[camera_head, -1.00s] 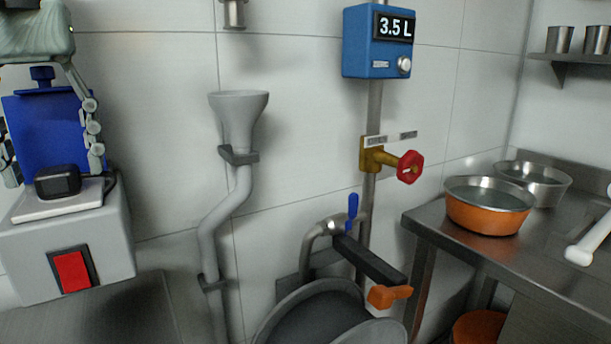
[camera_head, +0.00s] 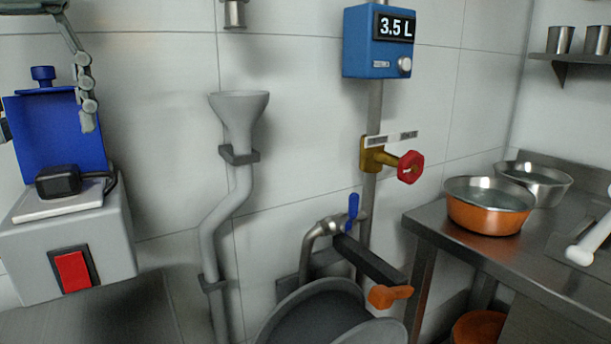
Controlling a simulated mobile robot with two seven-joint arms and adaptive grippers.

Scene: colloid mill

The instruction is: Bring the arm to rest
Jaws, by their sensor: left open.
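My left gripper (camera_head: 45,125) is at the upper left, partly cut off by the picture edge. One jointed finger hangs down in front of the right side of a blue lid or panel (camera_head: 60,135); a bit of the other finger shows at the left edge. The fingers are spread wide with nothing seen between them. The blue panel stands upright on the grey mill box (camera_head: 80,235), which has a red switch (camera_head: 72,271) on its front. My right gripper is not seen.
A grey funnel pipe (camera_head: 238,115) runs down the wall. Right of it are a blue 3.5 L meter (camera_head: 376,42), a red valve wheel (camera_head: 410,167) and a tap over a large pan (camera_head: 310,315). An orange-sided bowl (camera_head: 488,215) and a steel bowl (camera_head: 550,183) stand on the counter.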

